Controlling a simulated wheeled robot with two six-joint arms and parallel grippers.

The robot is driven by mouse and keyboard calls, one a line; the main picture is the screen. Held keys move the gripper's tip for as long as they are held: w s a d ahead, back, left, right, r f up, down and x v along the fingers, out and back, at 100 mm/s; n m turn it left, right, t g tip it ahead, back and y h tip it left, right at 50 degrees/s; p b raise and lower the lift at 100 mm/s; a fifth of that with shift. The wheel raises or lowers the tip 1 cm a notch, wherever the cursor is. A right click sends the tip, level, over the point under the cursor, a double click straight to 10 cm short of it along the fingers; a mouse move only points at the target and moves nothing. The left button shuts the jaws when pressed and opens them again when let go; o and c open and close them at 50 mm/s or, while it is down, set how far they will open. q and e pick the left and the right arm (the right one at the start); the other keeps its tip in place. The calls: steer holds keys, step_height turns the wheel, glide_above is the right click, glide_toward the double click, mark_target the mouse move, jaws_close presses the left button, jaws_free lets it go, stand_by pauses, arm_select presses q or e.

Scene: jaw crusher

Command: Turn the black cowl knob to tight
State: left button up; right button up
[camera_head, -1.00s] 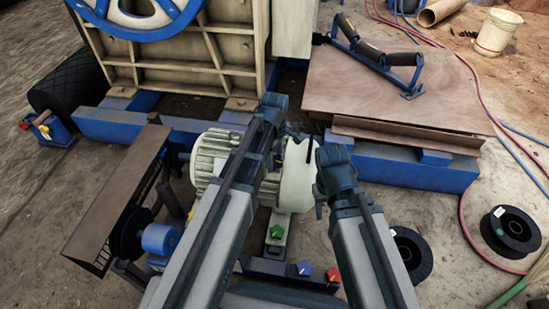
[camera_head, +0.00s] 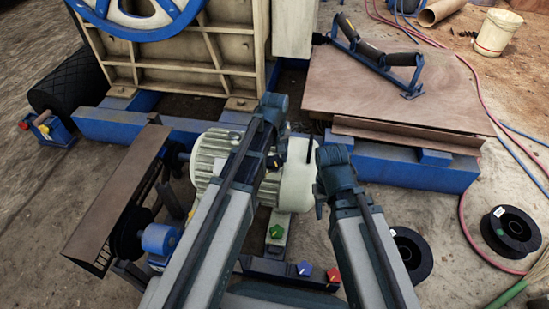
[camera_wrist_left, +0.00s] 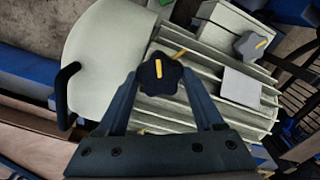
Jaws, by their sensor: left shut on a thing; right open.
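The black cowl knob (camera_wrist_left: 160,76), lobed with a yellow bar, is between the fingertips of my left gripper (camera_wrist_left: 160,82) in the left wrist view. The gripper is shut on it. The bar runs nearly straight up in that view. A slanted yellow mark (camera_wrist_left: 179,53) lies just above and right of the knob. The pale cowl (camera_wrist_left: 105,50) sits against the ribbed motor and carries a black handle (camera_wrist_left: 66,95). In the head view, the cowl (camera_head: 298,185) is beside my left gripper (camera_head: 272,160). My right gripper (camera_head: 320,207) is open at the cowl's right side.
A green knob (camera_head: 277,231), a blue knob (camera_head: 304,268) and a red knob (camera_head: 333,275) stand low in front. Cable reels (camera_head: 510,232) lie right. A brown guard (camera_head: 118,190) stands left.

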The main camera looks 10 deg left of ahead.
mark_target(274, 161)
arm_select(q)
steer(key=m, duration=1.1)
stand_by(0.6)
steer(key=o, duration=1.4)
steer(key=shift+r, duration=0.1)
step_height(274, 161, up, 14)
steer(key=p, duration=1.3)
steer(key=shift+f+p, duration=0.2)
steer(key=shift+p, duration=0.2)
